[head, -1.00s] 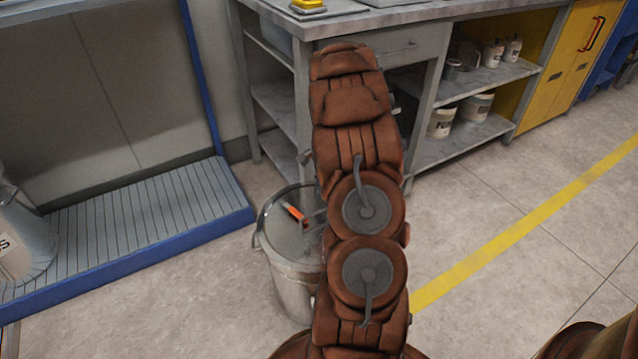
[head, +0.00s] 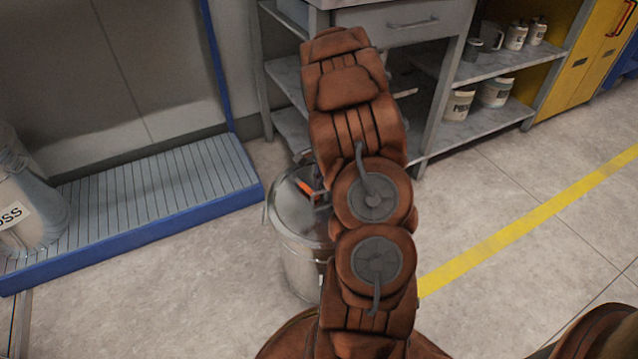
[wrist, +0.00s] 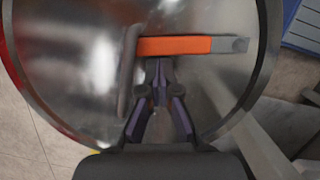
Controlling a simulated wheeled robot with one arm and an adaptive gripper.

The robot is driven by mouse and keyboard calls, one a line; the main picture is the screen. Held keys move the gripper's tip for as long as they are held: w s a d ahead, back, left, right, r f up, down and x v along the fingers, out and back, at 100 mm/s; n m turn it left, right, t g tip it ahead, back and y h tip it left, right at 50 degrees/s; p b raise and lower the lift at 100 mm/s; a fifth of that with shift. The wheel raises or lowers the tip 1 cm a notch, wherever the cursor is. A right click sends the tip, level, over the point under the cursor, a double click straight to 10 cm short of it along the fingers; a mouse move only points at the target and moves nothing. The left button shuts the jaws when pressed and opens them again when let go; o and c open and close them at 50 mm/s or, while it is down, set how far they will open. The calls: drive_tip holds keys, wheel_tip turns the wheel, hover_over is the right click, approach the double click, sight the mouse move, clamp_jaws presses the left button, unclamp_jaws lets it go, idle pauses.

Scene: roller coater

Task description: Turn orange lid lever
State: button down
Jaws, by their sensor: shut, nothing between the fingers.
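The orange lid lever (head: 308,190) lies on the round metal lid of a bucket (head: 296,243); my arm partly hides both in the head view. In the wrist view the orange lever (wrist: 175,46) runs roughly horizontally across the shiny lid (wrist: 72,75), with a grey end at the right. My gripper (wrist: 158,66) is shut and empty, its fingertips close below the lever's orange part. I cannot tell whether they touch it. In the head view my arm hides most of the gripper.
A grey workbench (head: 415,24) with shelves of pots stands behind the bucket. A blue-edged ribbed platform (head: 150,200) lies to the left with a large container (head: 28,215) on it. Open floor with a yellow line (head: 530,220) lies to the right.

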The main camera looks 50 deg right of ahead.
drive_tip(key=shift+r, duration=0.1)
drive_tip(key=shift+a+r+m+p, duration=0.15)
drive_tip(key=shift+a+m+p, duration=0.15)
drive_tip(key=shift+p, duration=0.55)
drive_tip(key=shift+s+a+m+p, duration=0.1)
drive_tip(key=shift+m+p, duration=0.2)
drive_tip(key=shift+p, duration=0.1)
drive_tip(key=shift+f, duration=0.25)
